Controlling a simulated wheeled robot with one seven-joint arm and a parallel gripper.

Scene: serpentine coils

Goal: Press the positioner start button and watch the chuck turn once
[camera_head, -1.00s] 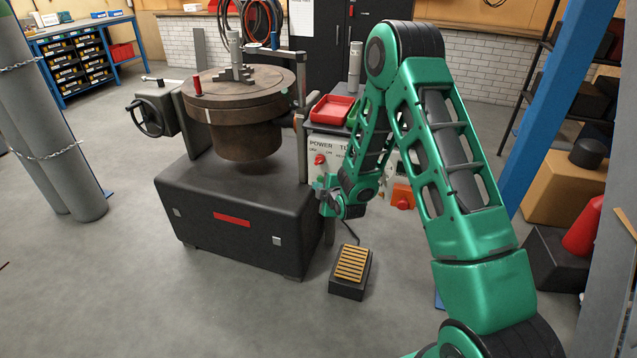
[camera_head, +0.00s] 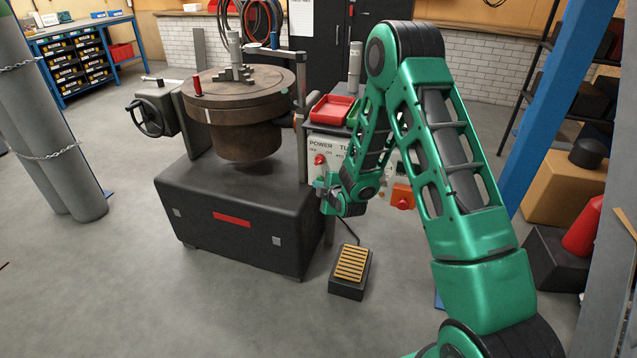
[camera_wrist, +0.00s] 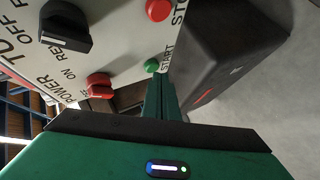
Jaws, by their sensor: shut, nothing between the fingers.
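The green start button (camera_wrist: 152,66) sits on the pale control panel (camera_wrist: 125,40), beside the START label in the wrist view. My gripper (camera_wrist: 162,82) is shut and empty; its fingertips appear just below the button in the picture. I cannot tell whether they touch it. In the head view my gripper (camera_head: 328,188) is low in front of the control box (camera_head: 325,145), and the start button is not discernible there. The positioner's round chuck (camera_head: 240,88) stands level on its black base (camera_head: 235,205), with a red-handled pin near its left rim.
A red stop button (camera_wrist: 158,10), a black knob (camera_wrist: 66,27) and a red switch (camera_wrist: 99,86) are on the same panel. A foot pedal (camera_head: 351,270) lies on the floor below. Gas cylinders (camera_head: 45,130) stand left; the floor in front is clear.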

